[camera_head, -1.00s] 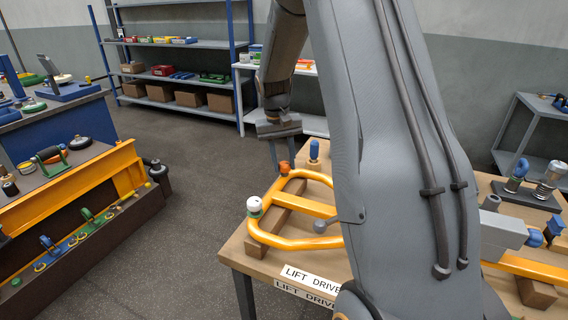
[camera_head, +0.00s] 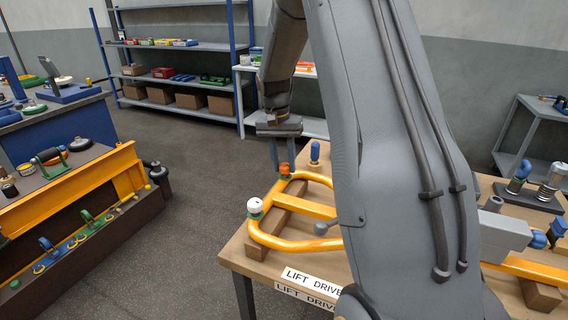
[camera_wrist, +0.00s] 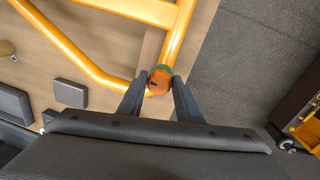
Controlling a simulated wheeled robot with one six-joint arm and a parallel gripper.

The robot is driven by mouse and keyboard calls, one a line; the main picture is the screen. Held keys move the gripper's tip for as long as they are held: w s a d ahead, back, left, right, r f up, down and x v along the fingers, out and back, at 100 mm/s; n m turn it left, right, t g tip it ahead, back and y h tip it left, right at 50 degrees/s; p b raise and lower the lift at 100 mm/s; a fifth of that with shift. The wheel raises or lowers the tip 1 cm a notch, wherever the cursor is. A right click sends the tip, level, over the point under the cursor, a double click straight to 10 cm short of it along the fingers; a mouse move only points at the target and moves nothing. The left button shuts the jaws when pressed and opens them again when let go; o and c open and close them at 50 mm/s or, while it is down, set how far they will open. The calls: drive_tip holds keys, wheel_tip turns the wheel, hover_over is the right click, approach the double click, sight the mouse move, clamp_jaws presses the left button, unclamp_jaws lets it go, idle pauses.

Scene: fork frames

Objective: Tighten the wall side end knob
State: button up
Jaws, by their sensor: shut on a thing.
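An orange knob with a green collar (camera_head: 285,169) sits on the far end of a yellow tubular frame (camera_head: 264,238) on the wooden bench. My gripper (camera_head: 282,168) reaches down over it with a finger on each side. In the wrist view my gripper (camera_wrist: 160,82) is shut on the orange knob (camera_wrist: 159,83), and the green shows just beyond it. A white knob with a green collar (camera_head: 255,205) stands on the near left corner of the same frame. My arm hides the right part of the frame.
A blue-topped post (camera_head: 315,152) stands close behind the frame. A grey ball knob (camera_head: 320,228) is near its middle. The wooden bench (camera_head: 238,258) carries LIFT DRIVE labels. Open floor (camera_head: 185,220) lies left, before a yellow-beamed bench (camera_head: 65,190).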

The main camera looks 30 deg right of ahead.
sight(282, 164)
drive_tip(key=shift+w+d+r, duration=0.1)
drive_tip(key=shift+w+r, duration=0.05)
drive_tip(key=shift+r, duration=0.05)
drive_tip(key=o, duration=1)
drive_tip(key=shift+o, duration=0.3)
drive_tip(key=shift+f, duration=0.1)
drive_tip(key=r, duration=0.2)
drive_tip(key=r+b, duration=0.1)
drive_tip(key=r, duration=0.2)
drive_tip(key=r+b, duration=0.1)
drive_tip(key=r, duration=0.1)
drive_tip(key=shift+w+a+r, duration=0.2)
drive_tip(key=shift+a+r, duration=0.15)
drive_tip(key=shift+r, duration=0.05)
